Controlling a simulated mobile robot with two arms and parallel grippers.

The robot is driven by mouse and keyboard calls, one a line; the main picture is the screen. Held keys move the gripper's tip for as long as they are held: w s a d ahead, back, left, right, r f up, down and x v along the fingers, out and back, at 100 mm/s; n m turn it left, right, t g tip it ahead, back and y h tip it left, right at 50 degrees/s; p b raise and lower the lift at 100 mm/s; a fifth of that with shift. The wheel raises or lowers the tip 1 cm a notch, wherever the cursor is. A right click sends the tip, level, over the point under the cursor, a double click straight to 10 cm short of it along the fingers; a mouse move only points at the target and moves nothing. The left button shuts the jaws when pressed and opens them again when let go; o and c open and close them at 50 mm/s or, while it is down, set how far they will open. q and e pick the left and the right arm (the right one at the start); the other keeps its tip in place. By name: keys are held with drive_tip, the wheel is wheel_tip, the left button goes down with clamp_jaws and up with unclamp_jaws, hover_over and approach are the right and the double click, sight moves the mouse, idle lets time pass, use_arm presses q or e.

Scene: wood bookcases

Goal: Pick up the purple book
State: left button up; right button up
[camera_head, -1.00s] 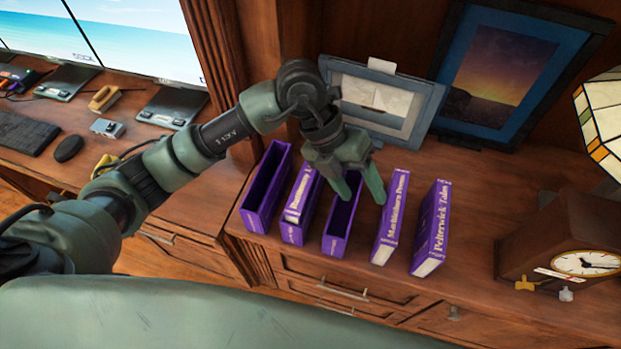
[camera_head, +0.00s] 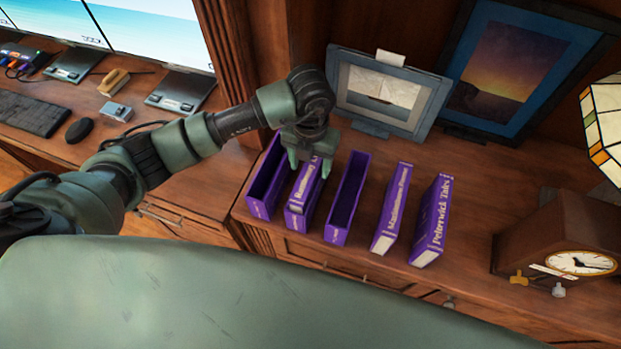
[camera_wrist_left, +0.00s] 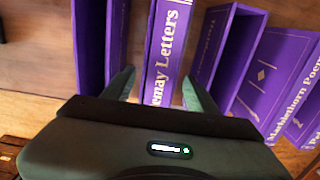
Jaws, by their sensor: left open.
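Several purple book-shaped items stand in a row on the wooden cabinet top. The second from the left (camera_head: 303,197) has a lettered spine. In the left wrist view this spine (camera_wrist_left: 166,45) reads "…may Letters". My left gripper (camera_head: 310,167) is open at its far end, and the wrist view shows the fingers (camera_wrist_left: 158,84) on either side of the spine. Contact cannot be told. Hollow purple cases stand to its left (camera_head: 264,185) and right (camera_head: 346,200). Farther right are a "Poems" book (camera_head: 391,210) and "Pelterwick Tales" (camera_head: 431,222). My right gripper is not in view.
A grey picture frame (camera_head: 385,95) and a larger blue-framed picture (camera_head: 505,75) stand behind the row. A wooden clock (camera_head: 560,245) and a stained-glass lamp (camera_head: 604,125) are at the right. A desk with a keyboard (camera_head: 32,113) is at the left.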

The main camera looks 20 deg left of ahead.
use_arm(q)
drive_tip(key=shift+c, duration=0.4)
clamp_jaws()
drive_tip(key=shift+w+r, duration=0.1)
idle(0.9)
